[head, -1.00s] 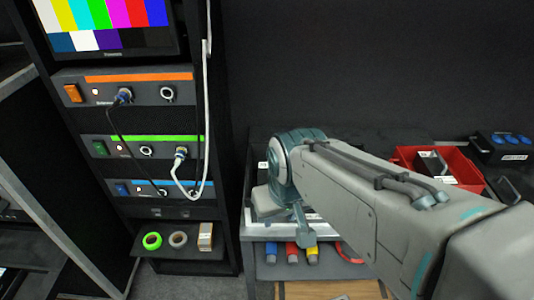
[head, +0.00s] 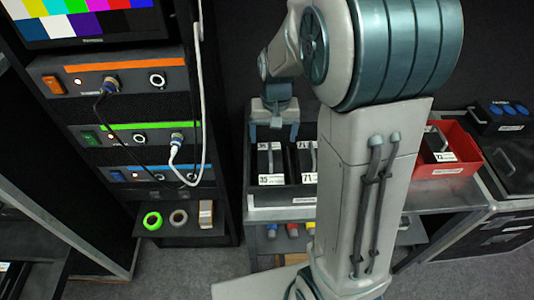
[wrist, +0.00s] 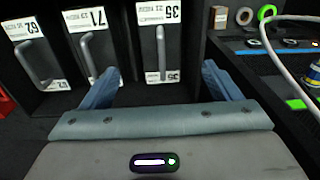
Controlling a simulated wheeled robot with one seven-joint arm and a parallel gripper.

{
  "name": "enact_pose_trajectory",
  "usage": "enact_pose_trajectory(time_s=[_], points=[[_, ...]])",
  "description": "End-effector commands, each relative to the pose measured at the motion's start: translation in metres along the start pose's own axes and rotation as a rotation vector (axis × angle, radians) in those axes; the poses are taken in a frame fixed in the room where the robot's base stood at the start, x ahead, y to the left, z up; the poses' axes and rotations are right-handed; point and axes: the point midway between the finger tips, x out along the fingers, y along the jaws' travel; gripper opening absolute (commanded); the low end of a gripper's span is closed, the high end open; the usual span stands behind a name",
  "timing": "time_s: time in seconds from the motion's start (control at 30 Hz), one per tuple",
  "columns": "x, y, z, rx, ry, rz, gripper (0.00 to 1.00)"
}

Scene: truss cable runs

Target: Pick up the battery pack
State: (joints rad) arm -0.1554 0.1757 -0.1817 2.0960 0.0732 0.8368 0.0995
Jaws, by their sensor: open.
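Several battery packs, dark blocks with white number labels and grey handles, stand in a dark open-topped holder (head: 282,200) on the cart. The pack labelled 35 (head: 270,166) is at the left, with the pack labelled 71 (head: 306,160) beside it. In the wrist view, pack 35 (wrist: 160,40) lies ahead between the fingers, with pack 71 (wrist: 92,45) and pack 62 (wrist: 35,50) to its left. My gripper (head: 273,132) is open and empty above pack 35; the wrist view also shows its blue fingers (wrist: 161,82) apart. My arm hides the holder's right part.
A red bin (head: 462,170) holding another labelled block stands right on the cart (head: 420,203). At left is a rack with cabled panels (head: 120,85) and a small shelf with a green tape roll (head: 152,221). A white cable (head: 200,90) hangs near the rack's right edge.

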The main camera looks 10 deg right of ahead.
Motion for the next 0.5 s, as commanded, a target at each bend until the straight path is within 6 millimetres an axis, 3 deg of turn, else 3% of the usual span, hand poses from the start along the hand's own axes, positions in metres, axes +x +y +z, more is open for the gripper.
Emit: enact_pose_trajectory(time_s=[0.2, 0.5], points=[[0.019, -0.003, -0.023, 0.022, -0.031, 0.025, 0.84], [0.044, -0.003, -0.026, 0.026, -0.034, 0.029, 0.84]])
